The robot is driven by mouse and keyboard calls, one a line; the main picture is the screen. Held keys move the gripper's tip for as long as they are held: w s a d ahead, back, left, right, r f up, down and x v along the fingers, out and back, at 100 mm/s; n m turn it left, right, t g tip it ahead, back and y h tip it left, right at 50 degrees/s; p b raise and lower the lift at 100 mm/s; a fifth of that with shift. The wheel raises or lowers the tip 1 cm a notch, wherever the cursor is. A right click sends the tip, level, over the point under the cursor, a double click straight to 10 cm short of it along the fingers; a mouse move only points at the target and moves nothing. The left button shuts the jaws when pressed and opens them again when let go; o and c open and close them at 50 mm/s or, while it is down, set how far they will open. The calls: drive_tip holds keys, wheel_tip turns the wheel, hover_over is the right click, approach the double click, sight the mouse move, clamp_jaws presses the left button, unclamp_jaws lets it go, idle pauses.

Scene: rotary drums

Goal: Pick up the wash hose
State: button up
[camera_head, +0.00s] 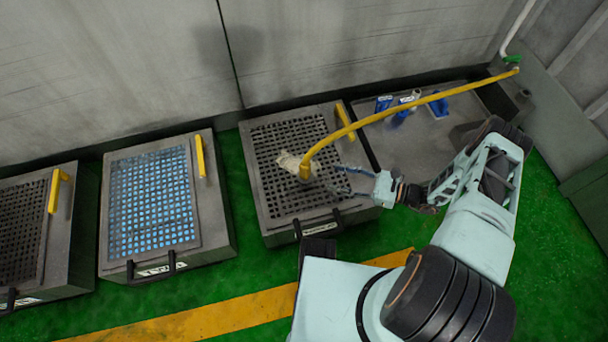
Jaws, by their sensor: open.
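The wash hose (393,111) is a long yellow tube. It runs from a green fitting on a pipe at the upper right, across the grey tray, down to a yellow nozzle end (305,170) over the third grated box. My gripper (340,181) is open, its thin dark fingers pointing left toward the nozzle end, just right of it. The fingers look apart from the hose, though the exact gap is hard to tell. A pale crumpled cloth-like thing (289,161) lies on the grate beside the nozzle.
Several grey boxes with grated tops and yellow handles stand in a row; one has a blue grate (150,205). Blue items (438,106) and a white one stand in the grey tray (465,125) at right. A concrete wall rises behind.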

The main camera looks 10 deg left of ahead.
sight(309, 170)
drive_tip(key=w+a+f+m+t+b, duration=0.1)
drive_tip(key=a, duration=0.3)
drive_tip(key=w+a+m+t+b, duration=0.1)
drive_tip(key=a, duration=0.3)
drive_tip(key=w+a+f+m+t+b, duration=0.1)
drive_tip(key=a, duration=0.2)
drive_tip(key=shift+w+a+f+y, duration=0.2)
drive_tip(key=shift+a+f+y, duration=0.1)
drive_tip(key=shift+a, duration=0.1)
drive_tip(key=shift+c, duration=0.2)
clamp_jaws()
